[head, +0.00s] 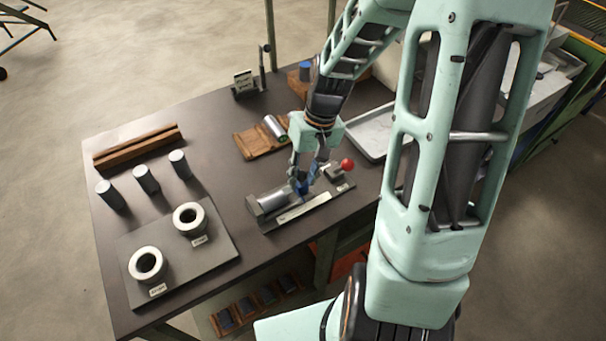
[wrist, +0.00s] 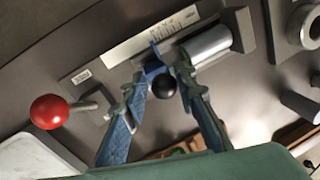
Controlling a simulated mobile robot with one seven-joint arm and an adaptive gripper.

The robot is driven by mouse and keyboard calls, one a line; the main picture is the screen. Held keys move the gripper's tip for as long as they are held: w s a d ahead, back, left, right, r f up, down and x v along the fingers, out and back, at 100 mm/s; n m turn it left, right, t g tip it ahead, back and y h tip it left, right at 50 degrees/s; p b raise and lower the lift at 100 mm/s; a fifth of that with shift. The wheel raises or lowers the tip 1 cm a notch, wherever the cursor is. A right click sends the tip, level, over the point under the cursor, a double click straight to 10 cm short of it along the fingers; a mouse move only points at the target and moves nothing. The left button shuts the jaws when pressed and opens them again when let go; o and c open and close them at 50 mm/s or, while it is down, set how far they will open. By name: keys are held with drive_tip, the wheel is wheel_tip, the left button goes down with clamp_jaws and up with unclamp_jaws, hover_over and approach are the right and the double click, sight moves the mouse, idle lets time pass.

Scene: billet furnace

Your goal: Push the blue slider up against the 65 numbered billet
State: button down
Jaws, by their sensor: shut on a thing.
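The blue slider (head: 302,187) is on the measuring fixture (head: 318,203) near the table's front edge. In the wrist view the blue slider (wrist: 154,61) stands beside the white scale, with a black knob (wrist: 164,87) on it. A grey billet (head: 271,201) lies in the fixture to the slider's left; in the wrist view the billet (wrist: 208,45) is to its right. No number is readable on it. My gripper (head: 304,178), also in the wrist view (wrist: 162,74), is shut on the slider. A finger partly hides the space between slider and billet, so I cannot tell whether they touch.
A red ball-ended lever (head: 347,164) stands at the fixture's right end. Several upright billets (head: 145,179) and a plate with two rings (head: 188,218) are at left. A wooden rack (head: 258,143) with a billet and a pale tray (head: 372,130) are behind.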

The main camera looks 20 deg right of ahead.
drive_tip(key=shift+a, duration=0.1)
drive_tip(key=a, duration=0.2)
drive_tip(key=s+a, duration=0.1)
drive_tip(key=a, duration=0.1)
drive_tip(key=c, duration=1.7)
unclamp_jaws()
drive_tip(key=shift+a, duration=0.1)
drive_tip(key=shift+d+r, duration=0.2)
drive_tip(key=shift+r, duration=0.05)
drive_tip(key=r, duration=0.3)
drive_tip(key=d+r, duration=0.1)
drive_tip(key=r, duration=0.3)
drive_tip(key=d+r, duration=0.1)
drive_tip(key=r, duration=0.3)
drive_tip(key=shift+w+r, duration=0.1)
drive_tip(key=shift+r, duration=0.1)
